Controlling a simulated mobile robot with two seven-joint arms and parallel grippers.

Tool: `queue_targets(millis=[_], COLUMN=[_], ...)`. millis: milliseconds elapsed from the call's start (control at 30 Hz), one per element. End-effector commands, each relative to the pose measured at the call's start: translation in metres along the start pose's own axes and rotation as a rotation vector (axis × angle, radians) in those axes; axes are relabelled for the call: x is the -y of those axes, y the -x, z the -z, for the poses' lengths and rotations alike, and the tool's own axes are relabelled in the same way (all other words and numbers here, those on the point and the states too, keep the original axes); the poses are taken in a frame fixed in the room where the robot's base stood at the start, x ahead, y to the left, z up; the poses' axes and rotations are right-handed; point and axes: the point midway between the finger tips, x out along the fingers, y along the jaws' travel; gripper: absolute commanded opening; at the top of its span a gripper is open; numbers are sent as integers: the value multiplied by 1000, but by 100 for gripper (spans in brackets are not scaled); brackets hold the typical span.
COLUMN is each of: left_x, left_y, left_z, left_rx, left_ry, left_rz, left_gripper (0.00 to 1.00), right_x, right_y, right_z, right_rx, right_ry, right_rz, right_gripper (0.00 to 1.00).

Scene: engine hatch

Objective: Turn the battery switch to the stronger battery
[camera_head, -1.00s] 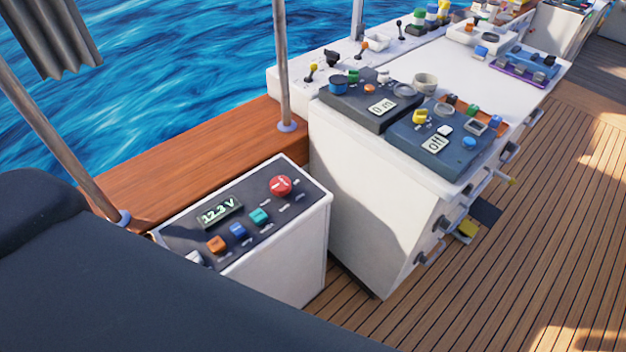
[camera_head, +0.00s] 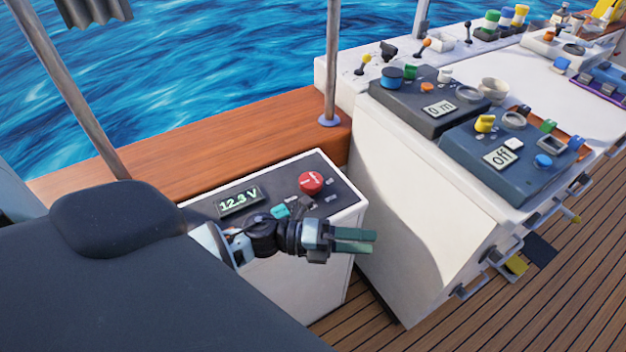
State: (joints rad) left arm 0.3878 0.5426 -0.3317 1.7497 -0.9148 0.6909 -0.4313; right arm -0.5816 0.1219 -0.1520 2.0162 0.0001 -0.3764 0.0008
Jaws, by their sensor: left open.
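A low white box (camera_head: 302,287) with a dark sloped top panel carries a lit display (camera_head: 240,201) that reads 12.3 V. A round red knob (camera_head: 311,182) with white marking sits at the panel's far right; I take it as the battery switch, but its label is too small to read. A teal button (camera_head: 280,212) shows below the display. My left gripper (camera_head: 370,241) is open and empty, its greenish fingers pointing right, in front of the box's right edge and apart from the knob. My arm hides the panel's orange and blue buttons. My right gripper is not in view.
A taller white console (camera_head: 420,210) stands right of the box, with dark panels of knobs and displays reading 0 m and Off (camera_head: 500,157). A metal pole (camera_head: 332,60) rises from the wooden ledge (camera_head: 215,145) behind.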

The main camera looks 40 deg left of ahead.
Motion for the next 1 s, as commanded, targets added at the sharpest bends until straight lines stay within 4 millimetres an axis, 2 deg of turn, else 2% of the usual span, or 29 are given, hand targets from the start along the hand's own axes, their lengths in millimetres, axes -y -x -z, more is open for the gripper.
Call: queue_targets(millis=[33, 100, 267, 367, 500, 700, 833, 1000], left_x=[-6, -10, -22, -31, -37, -27, -19, -14], left_y=[-1, -1, 12, 29, 66, 122, 144, 153], left_z=[-7, -16, -43, -68, -116, -178, -199, -206], left_rx=[-84, -201, -450, -598, -810, -1036, -1108, -1134], left_ry=[-120, -280, -599, -772, -985, -1147, -1177, -1185], left_rz=[-19, -47, -139, -222, -377, -601, -684, -714], left_gripper=[75, 75, 75, 75, 75, 75, 75, 75], right_x=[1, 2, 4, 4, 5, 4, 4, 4], right_y=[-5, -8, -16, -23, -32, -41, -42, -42], right_z=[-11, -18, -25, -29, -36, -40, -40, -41], right_rx=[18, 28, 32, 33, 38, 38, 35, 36], right_ry=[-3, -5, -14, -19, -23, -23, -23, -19], right_rz=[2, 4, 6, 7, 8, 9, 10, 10], right_gripper=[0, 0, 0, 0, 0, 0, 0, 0])
